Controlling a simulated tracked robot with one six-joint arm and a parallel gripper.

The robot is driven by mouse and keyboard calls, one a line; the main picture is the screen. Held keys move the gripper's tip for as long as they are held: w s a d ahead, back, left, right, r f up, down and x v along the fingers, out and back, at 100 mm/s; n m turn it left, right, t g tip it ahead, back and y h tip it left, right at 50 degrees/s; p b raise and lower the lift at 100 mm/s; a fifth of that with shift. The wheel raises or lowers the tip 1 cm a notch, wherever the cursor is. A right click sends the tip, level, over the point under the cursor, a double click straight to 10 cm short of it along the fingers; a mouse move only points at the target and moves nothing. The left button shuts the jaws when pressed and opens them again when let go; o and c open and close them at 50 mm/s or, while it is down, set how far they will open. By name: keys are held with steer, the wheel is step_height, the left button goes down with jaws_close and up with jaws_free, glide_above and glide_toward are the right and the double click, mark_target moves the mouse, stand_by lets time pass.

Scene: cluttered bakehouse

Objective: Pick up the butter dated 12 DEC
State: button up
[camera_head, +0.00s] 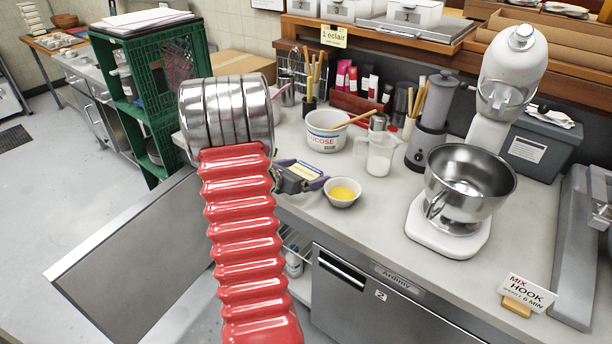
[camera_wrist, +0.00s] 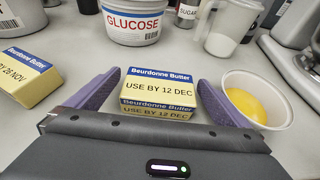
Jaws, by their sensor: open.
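The butter block marked "USE BY 12 DEC" (camera_wrist: 158,88) lies on the worktop in the middle of the wrist view, yellow with a blue band. My gripper (camera_wrist: 155,92) is open, with one purple finger on each side of this butter. I cannot tell whether either finger touches it. A second butter block, marked "26 NOV" (camera_wrist: 24,77), lies to the left, outside the left finger. In the head view my gripper (camera_head: 300,181) is at the worktop's near edge, partly behind my red arm, with a butter block just beyond it.
A white bowl with yellow contents (camera_wrist: 256,101) stands close to the right finger. A glucose tub (camera_wrist: 137,20) stands behind the butter, with a measuring jug (camera_wrist: 232,28) to its right. A stand mixer (camera_head: 470,190) is farther right.

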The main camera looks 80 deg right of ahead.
mark_target(306, 170)
steer(key=c, duration=1.3)
steer(key=shift+c, duration=0.2)
steer(key=shift+r, duration=0.1)
step_height(306, 170, up, 10)
steer(key=shift+f, duration=0.1)
stand_by(0.3)
